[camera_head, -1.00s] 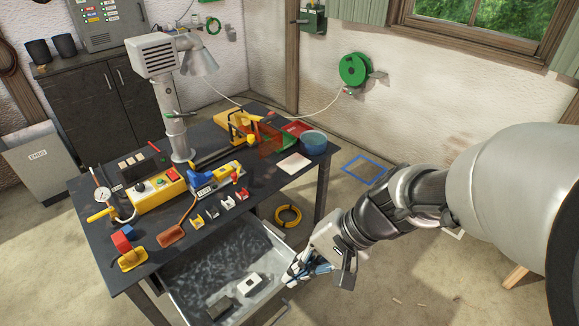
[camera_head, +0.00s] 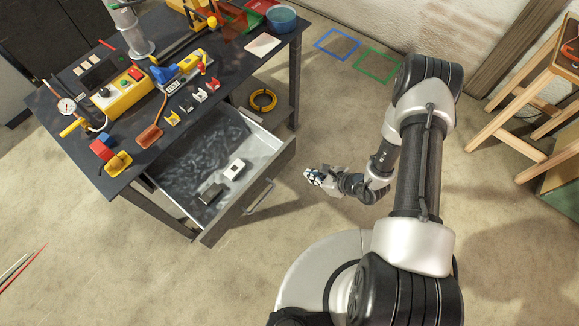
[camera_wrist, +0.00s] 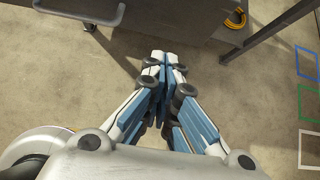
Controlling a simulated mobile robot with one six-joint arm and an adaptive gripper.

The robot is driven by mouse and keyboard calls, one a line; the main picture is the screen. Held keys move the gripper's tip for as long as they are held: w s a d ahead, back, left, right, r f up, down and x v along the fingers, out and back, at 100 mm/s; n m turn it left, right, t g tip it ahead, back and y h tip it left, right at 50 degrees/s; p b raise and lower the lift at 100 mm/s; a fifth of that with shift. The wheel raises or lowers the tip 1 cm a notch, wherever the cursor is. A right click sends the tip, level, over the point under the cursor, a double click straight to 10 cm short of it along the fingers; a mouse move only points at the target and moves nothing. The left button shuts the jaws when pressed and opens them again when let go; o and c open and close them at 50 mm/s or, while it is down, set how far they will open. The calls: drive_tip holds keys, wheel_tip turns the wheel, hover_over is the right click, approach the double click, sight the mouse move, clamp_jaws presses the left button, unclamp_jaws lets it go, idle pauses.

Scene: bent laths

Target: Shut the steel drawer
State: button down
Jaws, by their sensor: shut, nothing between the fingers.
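The steel drawer (camera_head: 262,158) is pulled out from under the dark workbench (camera_head: 70,115). A small white box (camera_head: 235,168) and a dark box (camera_head: 211,193) lie in it. Its front carries a bar handle (camera_head: 258,197). My gripper (camera_head: 308,175) is shut and empty, to the right of the drawer front and apart from it. In the wrist view my gripper (camera_wrist: 166,62) has its blue-padded fingers together over bare floor, and the drawer handle (camera_wrist: 92,14) shows at the upper left.
A yellow coil (camera_head: 263,100) lies beneath the bench, behind the drawer. Blue (camera_head: 338,43) and green (camera_head: 377,64) floor outlines lie beyond my arm. A wooden stool (camera_head: 535,105) stands at the right. The floor in front of the drawer is clear.

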drive_tip(key=b, duration=0.2)
approach(280, 167)
wheel_tip(280, 167, down, 3)
drive_tip(key=shift+w+a+f, duration=0.25)
drive_tip(key=shift+w+a, duration=0.8)
drive_tip(key=shift+a, duration=0.2)
drive_tip(key=shift+b, duration=0.3)
